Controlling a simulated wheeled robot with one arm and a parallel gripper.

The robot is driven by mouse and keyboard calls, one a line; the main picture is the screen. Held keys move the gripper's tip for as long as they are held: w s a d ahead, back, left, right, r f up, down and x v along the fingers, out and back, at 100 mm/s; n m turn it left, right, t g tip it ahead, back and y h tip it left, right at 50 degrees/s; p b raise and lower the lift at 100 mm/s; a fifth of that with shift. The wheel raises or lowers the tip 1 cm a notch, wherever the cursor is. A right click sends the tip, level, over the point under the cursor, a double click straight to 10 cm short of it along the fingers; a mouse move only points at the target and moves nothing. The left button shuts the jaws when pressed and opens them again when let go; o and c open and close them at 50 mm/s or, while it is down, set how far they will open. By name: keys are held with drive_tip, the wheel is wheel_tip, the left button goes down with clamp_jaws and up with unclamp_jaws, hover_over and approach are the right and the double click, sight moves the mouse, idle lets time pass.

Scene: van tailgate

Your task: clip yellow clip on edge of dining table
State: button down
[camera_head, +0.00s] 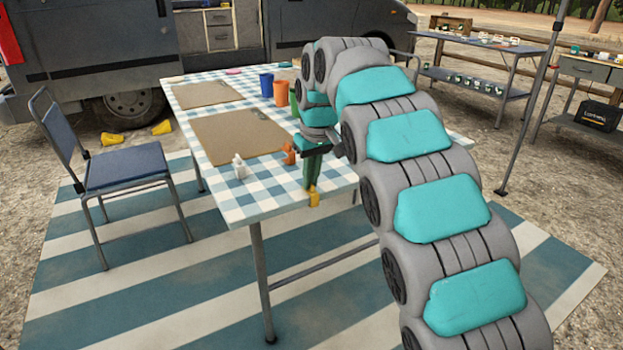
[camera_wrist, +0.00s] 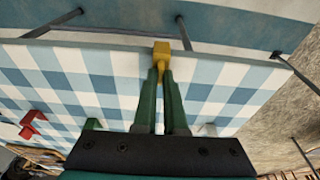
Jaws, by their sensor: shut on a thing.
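The yellow clip (camera_head: 314,198) is at the near edge of the dining table (camera_head: 240,208), which has a blue and white checked top. My gripper (camera_head: 312,183) points down at that edge with its green fingers shut on the clip. In the wrist view the clip (camera_wrist: 161,55) sits between the fingertips (camera_wrist: 161,80) and overlaps the table's edge line. I cannot tell whether its jaws are around the edge or just in front of it.
On the table are a white figure (camera_head: 239,166), an orange clip-like object (camera_head: 289,153), brown boards (camera_head: 238,137) and several cups, including a blue one (camera_head: 266,85). A blue chair (camera_head: 125,168) stands left. Striped mat (camera_head: 130,260) floor in front is clear.

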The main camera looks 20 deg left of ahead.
drive_tip(key=c, duration=0.9)
unclamp_jaws()
drive_tip(key=shift+r, duration=0.1)
